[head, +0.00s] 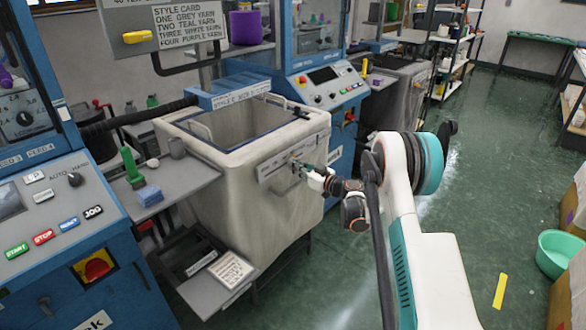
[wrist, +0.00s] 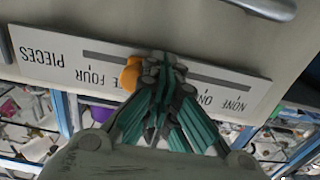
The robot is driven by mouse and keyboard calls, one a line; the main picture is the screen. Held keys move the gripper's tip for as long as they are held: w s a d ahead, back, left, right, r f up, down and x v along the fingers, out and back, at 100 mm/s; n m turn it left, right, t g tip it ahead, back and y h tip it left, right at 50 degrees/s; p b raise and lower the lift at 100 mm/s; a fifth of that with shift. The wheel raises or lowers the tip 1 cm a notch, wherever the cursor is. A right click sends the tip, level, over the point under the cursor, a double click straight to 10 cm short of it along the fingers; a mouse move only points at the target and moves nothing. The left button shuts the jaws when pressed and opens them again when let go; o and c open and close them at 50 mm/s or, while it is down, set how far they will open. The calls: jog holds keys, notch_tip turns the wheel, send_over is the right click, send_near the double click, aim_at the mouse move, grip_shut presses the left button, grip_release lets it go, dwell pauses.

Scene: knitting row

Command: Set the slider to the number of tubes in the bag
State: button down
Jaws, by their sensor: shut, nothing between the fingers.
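The large pale bag (head: 270,190) hangs open at the top below a blue frame; I see no tubes in the visible part of its inside, and its bottom is hidden. On its front is the slider plate (head: 275,163), which also shows upside down in the wrist view (wrist: 40,60), with a dark slot and the words NONE, ONE, FOUR and PIECES. The orange slider knob (wrist: 130,74) is near a mostly hidden label ending in E, beside FOUR. My gripper (head: 302,167) is shut and empty; its fingertips (wrist: 163,62) are at the slot, right beside the knob on the ONE side.
A style card (head: 175,22) listing yarn colours hangs above. A low tray (head: 215,285) sits in front.

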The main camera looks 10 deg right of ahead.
jog(key=shift+s+a, duration=0.3)
jog(key=shift+a, duration=0.15)
jog(key=v, duration=0.8)
dwell(0.4)
jog(key=s+a+r+m+g+h, duration=0.25)
jog(key=s+a+r, duration=0.25)
jog(key=s+r, duration=0.35)
jog(key=s+a+r+m+g+h, duration=0.1)
jog(key=s+a+r+g+h, duration=0.15)
jog(key=s+a+r, duration=0.45)
jog(key=s+d+m+g+h, duration=0.1)
jog(key=s+d+m+h, duration=0.1)
jog(key=s, duration=1.3)
jog(key=s+d+m+g+h, duration=0.1)
jog(key=s+d+h, duration=0.2)
jog(key=s, duration=1.2)
jog(key=shift+s+d+r+m+h, duration=0.3)
jog(key=shift+s+d+r+m, duration=0.05)
jog(key=shift+s+r, duration=0.1)
dwell(0.4)
